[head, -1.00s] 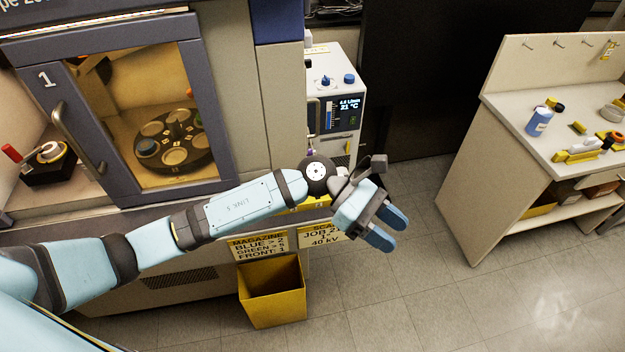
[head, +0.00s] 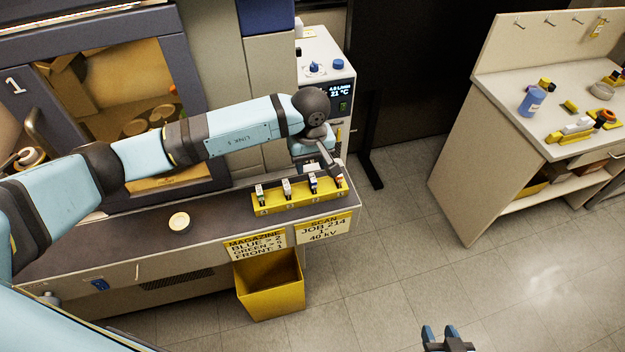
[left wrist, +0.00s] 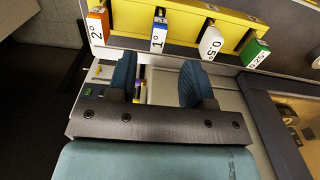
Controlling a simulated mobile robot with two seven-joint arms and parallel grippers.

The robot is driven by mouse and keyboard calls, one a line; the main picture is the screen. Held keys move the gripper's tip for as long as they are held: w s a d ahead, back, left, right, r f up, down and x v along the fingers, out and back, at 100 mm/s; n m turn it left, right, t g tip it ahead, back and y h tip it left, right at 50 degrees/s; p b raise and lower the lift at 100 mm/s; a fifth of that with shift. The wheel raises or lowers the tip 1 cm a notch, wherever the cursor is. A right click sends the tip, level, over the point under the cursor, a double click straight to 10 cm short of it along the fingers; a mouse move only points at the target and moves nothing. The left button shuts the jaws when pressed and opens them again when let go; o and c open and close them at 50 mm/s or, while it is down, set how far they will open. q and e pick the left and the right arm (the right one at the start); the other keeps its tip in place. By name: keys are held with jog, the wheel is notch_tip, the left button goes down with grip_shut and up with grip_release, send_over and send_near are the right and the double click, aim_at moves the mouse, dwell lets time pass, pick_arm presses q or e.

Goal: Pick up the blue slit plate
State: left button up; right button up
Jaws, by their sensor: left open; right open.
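The blue slit plate (left wrist: 159,36), marked 1° with a blue top, stands in the yellow rack (left wrist: 136,14) between the orange 2° plate (left wrist: 97,26) and the white 0.5° plate (left wrist: 211,43). The green 0.25° plate (left wrist: 257,51) is beyond the white one. In the head view the blue plate (head: 313,183) is second from the right. My left gripper (left wrist: 158,80) is open and empty, apart from the plates, with the blue plate roughly in line with its finger gap. In the head view its fingers are mostly hidden. My right gripper (head: 440,338) is open at the bottom edge.
The rack sits at the right end of the dark ledge (head: 140,236), below a control box (head: 328,75). A round pale disc (head: 179,222) lies on the ledge. A yellow bin (head: 270,285) is below. A side bench (head: 500,120) stands right, with open floor between.

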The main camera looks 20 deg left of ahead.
aim_at(313, 178)
pick_arm(q)
jog(key=shift+f, duration=0.65)
jog(key=shift+s+d+f+p, duration=0.1)
jog(key=shift+f+p, duration=0.25)
jog(key=f, duration=0.1)
jog(key=f+p, duration=0.1)
jog(key=f, duration=0.1)
jog(key=shift+s+d+f, duration=0.1)
jog(key=shift+d+f, duration=0.1)
jog(key=shift+f, duration=0.55)
grip_shut()
